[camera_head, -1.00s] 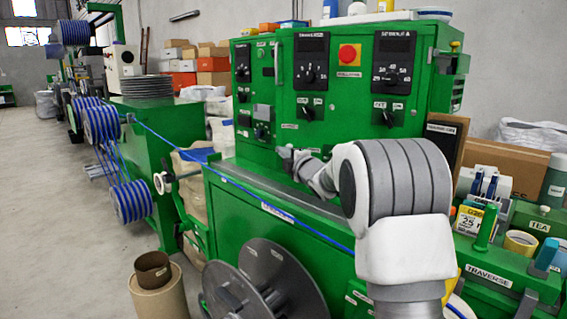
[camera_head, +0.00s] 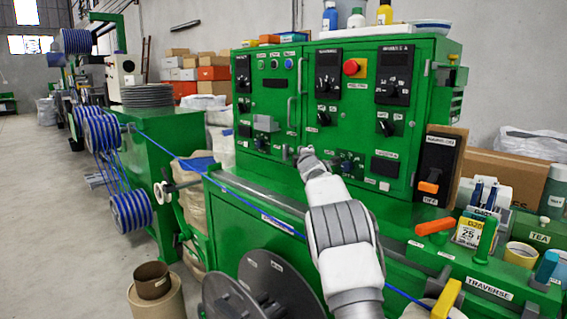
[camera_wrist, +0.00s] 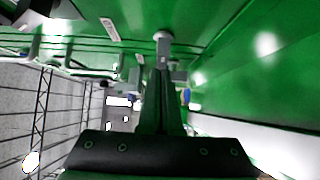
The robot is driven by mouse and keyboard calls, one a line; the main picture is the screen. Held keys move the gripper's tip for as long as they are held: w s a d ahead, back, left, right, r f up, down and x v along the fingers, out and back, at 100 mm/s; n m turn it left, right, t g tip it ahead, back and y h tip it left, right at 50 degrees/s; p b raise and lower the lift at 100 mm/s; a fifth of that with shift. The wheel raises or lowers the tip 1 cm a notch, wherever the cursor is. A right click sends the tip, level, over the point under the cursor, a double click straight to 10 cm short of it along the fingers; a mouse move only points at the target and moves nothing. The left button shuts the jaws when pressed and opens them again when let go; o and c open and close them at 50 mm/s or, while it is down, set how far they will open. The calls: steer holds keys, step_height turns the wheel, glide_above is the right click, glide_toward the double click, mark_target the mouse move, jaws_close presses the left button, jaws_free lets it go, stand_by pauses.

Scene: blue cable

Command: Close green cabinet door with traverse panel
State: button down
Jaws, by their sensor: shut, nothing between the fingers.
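The green cabinet (camera_head: 345,150) stands upright on the machine, its front covered in dials and switches. Its left door (camera_head: 268,85) has a vertical handle (camera_head: 290,110) beside the seam, and the door face looks nearly flush with the right part; a small gap cannot be ruled out. My gripper (camera_head: 303,154) is in front of the cabinet's lower middle, near the seam; contact cannot be told. In the wrist view my gripper (camera_wrist: 162,45) is shut and empty, close to green surfaces. The green traverse panel (camera_head: 490,288), labelled TRAVERSE, lies at lower right.
A blue cable (camera_head: 215,182) runs diagonally along the machine front, passing behind my arm. Bottles (camera_head: 357,17) stand on the cabinet top. Levers with orange handles (camera_head: 435,227) and a tape dispenser (camera_head: 484,195) crowd the right. Grey discs (camera_head: 275,282) stand low in front.

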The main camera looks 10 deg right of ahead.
steer(key=shift+w+d+r, duration=0.1)
steer(key=shift+d+r, duration=0.05)
steer(key=shift+d, duration=0.05)
steer(key=shift+d, duration=0.2)
stand_by(0.3)
steer(key=shift+a+f, duration=0.1)
steer(key=shift+f, duration=0.15)
